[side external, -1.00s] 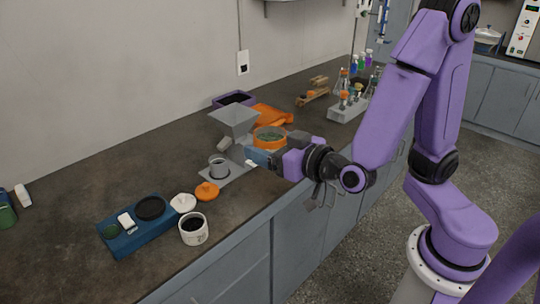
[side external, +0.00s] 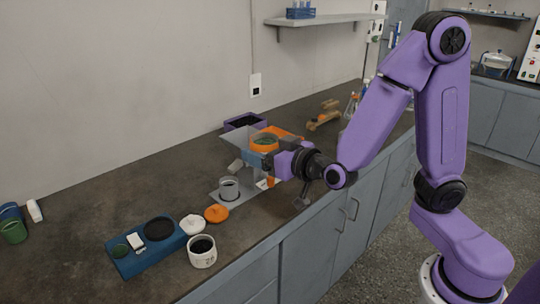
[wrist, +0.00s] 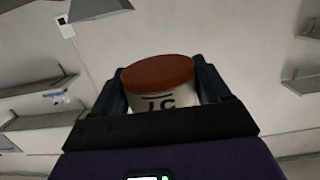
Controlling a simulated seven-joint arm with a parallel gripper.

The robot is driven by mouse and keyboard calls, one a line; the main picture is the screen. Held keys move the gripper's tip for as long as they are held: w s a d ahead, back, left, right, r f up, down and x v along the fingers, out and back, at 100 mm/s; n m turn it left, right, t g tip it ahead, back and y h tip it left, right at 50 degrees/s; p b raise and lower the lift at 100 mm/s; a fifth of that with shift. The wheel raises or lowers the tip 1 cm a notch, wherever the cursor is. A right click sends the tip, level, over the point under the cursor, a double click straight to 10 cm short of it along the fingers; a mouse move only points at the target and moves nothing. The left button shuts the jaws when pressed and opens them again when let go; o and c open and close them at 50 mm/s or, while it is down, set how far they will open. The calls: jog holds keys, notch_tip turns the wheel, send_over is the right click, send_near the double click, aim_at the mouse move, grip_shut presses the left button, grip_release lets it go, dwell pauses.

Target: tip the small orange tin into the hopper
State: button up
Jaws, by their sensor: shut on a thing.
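The small orange tin (side external: 264,143) is held upright, its open mouth up with green contents inside. In the wrist view the tin (wrist: 158,73) shows an orange-brown end face and a white label with dark marks. My gripper (side external: 263,158) is shut on the tin, with a blue finger on either side of it (wrist: 160,95). The grey hopper (side external: 234,137) is just left of the tin, which overlaps its right edge; I cannot tell whether the tin is over its mouth. A grey cup (side external: 229,189) stands below the hopper on a plate (side external: 217,197).
An orange lid (side external: 216,214), a white lid (side external: 193,224) and a white jar with dark contents (side external: 202,255) are at the front. A blue device (side external: 143,253) is to their left. A purple tray (side external: 233,126) and an orange tray (side external: 289,131) lie behind the hopper.

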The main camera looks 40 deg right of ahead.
jog(key=w+d+f+m, duration=0.1)
jog(key=w+d, duration=0.1)
jog(key=w, duration=0.4)
jog(key=w+d+f+m, duration=0.1)
jog(key=w+d, duration=0.1)
jog(key=w, duration=0.5)
jog(key=w+d+f+m, duration=0.1)
jog(key=w+d, duration=0.1)
jog(key=w, duration=0.5)
jog(key=shift+w+d+f+y, duration=0.1)
jog(key=shift+w+d+y, duration=0.15)
jog(key=shift+d+y, duration=0.15)
jog(key=m, duration=0.1)
jog(key=r+m, duration=0.1)
jog(key=m+y, duration=0.1)
jog(key=m, duration=0.1)
jog(key=shift+a+r+t, duration=0.3)
jog(key=shift+d+r+m+y, duration=0.1)
jog(key=shift+r+m, duration=0.15)
jog(key=shift+m, duration=0.4)
jog(key=shift+a+r+m+y, duration=0.1)
jog(key=shift+r+m, duration=0.2)
jog(key=shift+m, duration=0.4)
jog(key=shift+d+r+m+y, duration=0.1)
jog(key=shift+r+m, duration=0.15)
jog(key=shift+m, duration=0.4)
dwell(1.0)
jog(key=shift+r+m, duration=0.2)
jog(key=shift+m, duration=0.4)
